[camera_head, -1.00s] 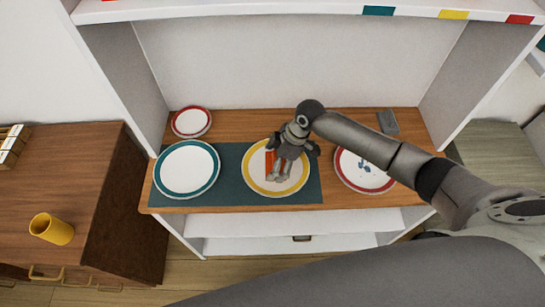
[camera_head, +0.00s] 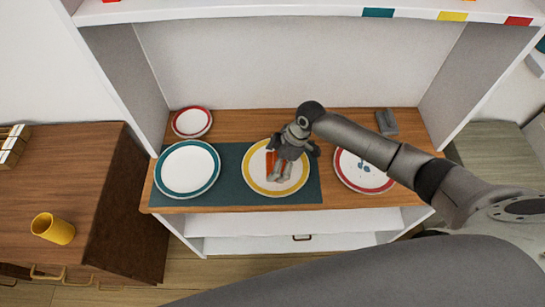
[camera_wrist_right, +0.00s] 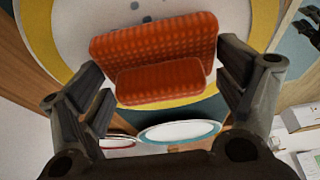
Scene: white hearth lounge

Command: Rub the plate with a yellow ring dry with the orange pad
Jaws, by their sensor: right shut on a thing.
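The plate with a yellow ring (camera_head: 295,182) lies on the teal mat, in the middle of the counter. My right gripper (camera_head: 279,169) is over it, pointing down. The orange pad (camera_head: 270,162) shows beside the fingers. In the right wrist view my right gripper (camera_wrist_right: 163,92) is shut on the orange pad (camera_wrist_right: 155,45), which is over the plate with a yellow ring (camera_wrist_right: 250,22). Whether it presses on the plate is hard to tell. A few grey-blue spots show on the plate's white middle beyond the pad. My left gripper is not in view.
A teal-ringed plate (camera_head: 187,169) lies at the mat's (camera_head: 232,188) left end. A small red-ringed plate (camera_head: 192,122) is behind it. A red-ringed plate with bluish marks (camera_head: 362,174) is on the right, partly under my arm. A grey block (camera_head: 387,123) stands at the back right.

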